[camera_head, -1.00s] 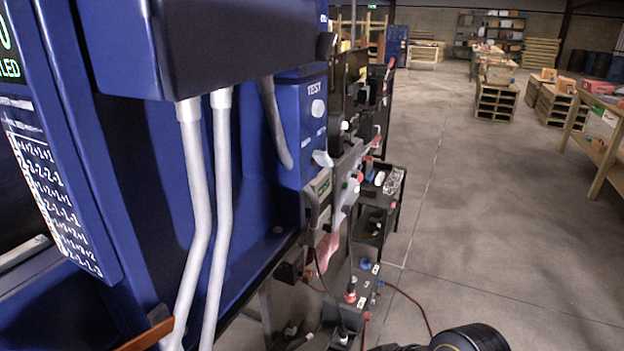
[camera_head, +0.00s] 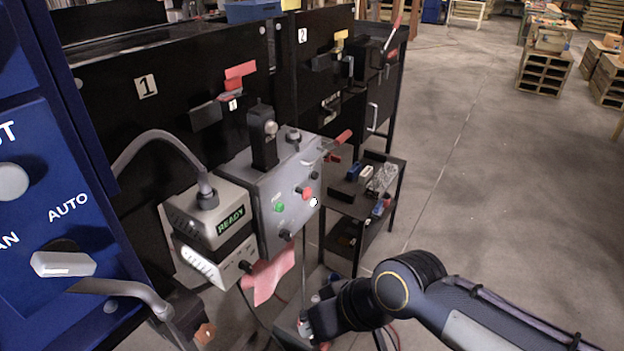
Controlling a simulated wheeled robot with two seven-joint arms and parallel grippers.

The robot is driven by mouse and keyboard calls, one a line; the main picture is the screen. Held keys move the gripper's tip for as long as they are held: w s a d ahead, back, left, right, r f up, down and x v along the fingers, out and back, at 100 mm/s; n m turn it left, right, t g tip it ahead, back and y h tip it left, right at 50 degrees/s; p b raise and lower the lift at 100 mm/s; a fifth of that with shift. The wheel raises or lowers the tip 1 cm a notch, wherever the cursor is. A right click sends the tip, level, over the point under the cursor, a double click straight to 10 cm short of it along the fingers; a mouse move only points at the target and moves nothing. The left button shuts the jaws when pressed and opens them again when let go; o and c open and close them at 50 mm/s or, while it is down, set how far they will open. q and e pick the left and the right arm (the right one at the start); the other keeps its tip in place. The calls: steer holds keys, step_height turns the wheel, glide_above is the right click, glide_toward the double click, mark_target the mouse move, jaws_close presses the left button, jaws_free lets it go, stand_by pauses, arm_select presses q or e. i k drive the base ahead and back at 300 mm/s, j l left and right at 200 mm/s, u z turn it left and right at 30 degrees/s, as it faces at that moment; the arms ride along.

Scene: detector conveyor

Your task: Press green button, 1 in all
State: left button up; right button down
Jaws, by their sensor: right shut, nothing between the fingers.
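The green button (camera_head: 279,207) sits on the front of a grey control box (camera_head: 268,235), in the middle of the head view. A red button (camera_head: 307,193) is to its right on the same face. My right gripper (camera_head: 306,328) is low in the view, below the control box and clear of the green button. Its fingers look small and dark and are shut with nothing held. My right arm comes in from the lower right. My left gripper is out of view.
A device with a READY display (camera_head: 231,221) stands just left of the control box. A blue panel (camera_head: 40,200) with an AUTO switch fills the left edge. A dark cart (camera_head: 362,205) stands behind. Open floor is at right.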

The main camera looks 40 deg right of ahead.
mark_target(280, 207)
steer(key=i+l, duration=0.1)
steer(key=l, duration=1.25)
steer(key=i, duration=0.05)
